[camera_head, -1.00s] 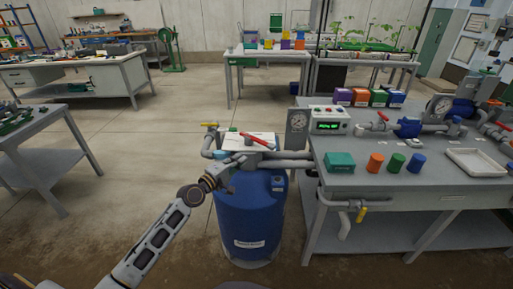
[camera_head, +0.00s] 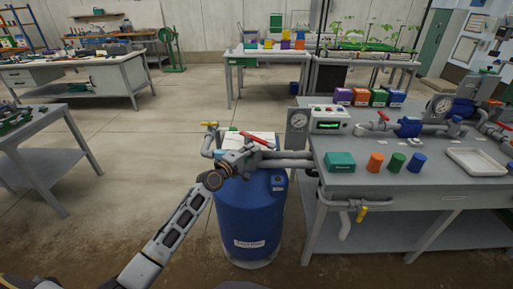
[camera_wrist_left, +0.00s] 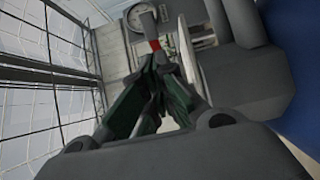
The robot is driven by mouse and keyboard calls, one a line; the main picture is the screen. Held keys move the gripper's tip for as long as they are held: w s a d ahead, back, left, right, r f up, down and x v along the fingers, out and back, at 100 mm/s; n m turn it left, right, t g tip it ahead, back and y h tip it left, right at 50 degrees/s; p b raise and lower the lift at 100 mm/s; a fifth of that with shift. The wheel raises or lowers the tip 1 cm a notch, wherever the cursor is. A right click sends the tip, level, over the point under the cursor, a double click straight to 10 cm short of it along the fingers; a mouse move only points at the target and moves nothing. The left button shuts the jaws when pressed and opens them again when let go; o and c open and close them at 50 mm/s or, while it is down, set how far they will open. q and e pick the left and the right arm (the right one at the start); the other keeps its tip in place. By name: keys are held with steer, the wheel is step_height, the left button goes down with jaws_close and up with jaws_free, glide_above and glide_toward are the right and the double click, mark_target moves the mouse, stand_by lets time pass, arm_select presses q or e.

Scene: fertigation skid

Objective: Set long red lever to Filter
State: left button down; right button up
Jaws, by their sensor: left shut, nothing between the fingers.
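The long red lever (camera_head: 257,139) sits on the grey valve and pipework above the blue tank, slanting down to the right in the head view. A white plate (camera_head: 229,141) lies behind it, partly covered by my arm. My left gripper (camera_head: 249,149) is shut and empty, close in front of the lever. In the left wrist view, the closed fingertips (camera_wrist_left: 158,60) point at a red piece (camera_wrist_left: 153,45) on a grey part, probably the lever. I cannot tell whether they touch it. Any position lettering is unreadable. My right gripper is not in view.
The blue tank (camera_head: 250,215) stands below my left gripper. A smaller yellow-handled valve (camera_head: 210,125) is to its left. Floor to the left is clear.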

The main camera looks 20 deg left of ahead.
mark_target(261, 143)
arm_select(q)
steer(key=shift+w+d, duration=0.25)
steer(key=shift+w, duration=0.45)
steer(key=shift+x, duration=0.75)
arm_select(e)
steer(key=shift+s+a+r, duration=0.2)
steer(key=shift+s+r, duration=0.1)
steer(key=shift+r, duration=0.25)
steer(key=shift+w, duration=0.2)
